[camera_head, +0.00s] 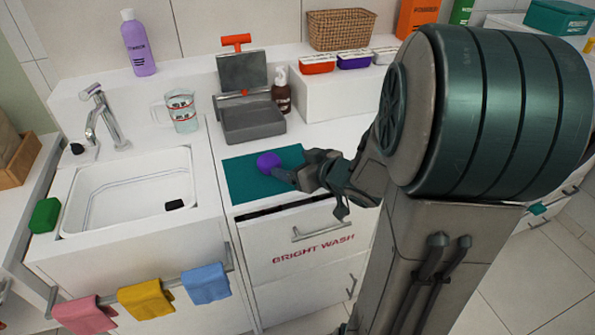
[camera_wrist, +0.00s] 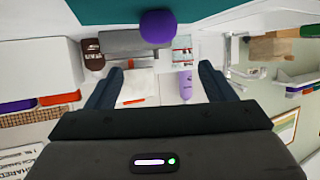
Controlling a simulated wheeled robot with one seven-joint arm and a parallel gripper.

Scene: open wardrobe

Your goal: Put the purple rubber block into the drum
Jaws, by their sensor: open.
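The purple rubber block (camera_head: 268,160) looks rounded and sits on a teal mat (camera_head: 240,182) on the counter. My gripper (camera_head: 292,174) is open just right of the block, with its fingertips very close to it; I cannot tell whether they touch. In the wrist view the block (camera_wrist: 158,27) shows at the top centre, against the teal mat (camera_wrist: 105,10), beyond and between the spread fingers (camera_wrist: 160,78). Nothing is held between them. I cannot pick out a drum with certainty; a grey box (camera_head: 254,123) with a raised lid stands behind the mat.
A white sink (camera_head: 130,190) with a faucet (camera_head: 103,120) is at left. A measuring cup (camera_head: 181,112), brown bottle (camera_head: 281,92) and purple bottle (camera_head: 138,45) stand behind. A drawer front marked BRIGHT WASH (camera_head: 305,245) is below the mat. Cloths hang in front of the sink.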

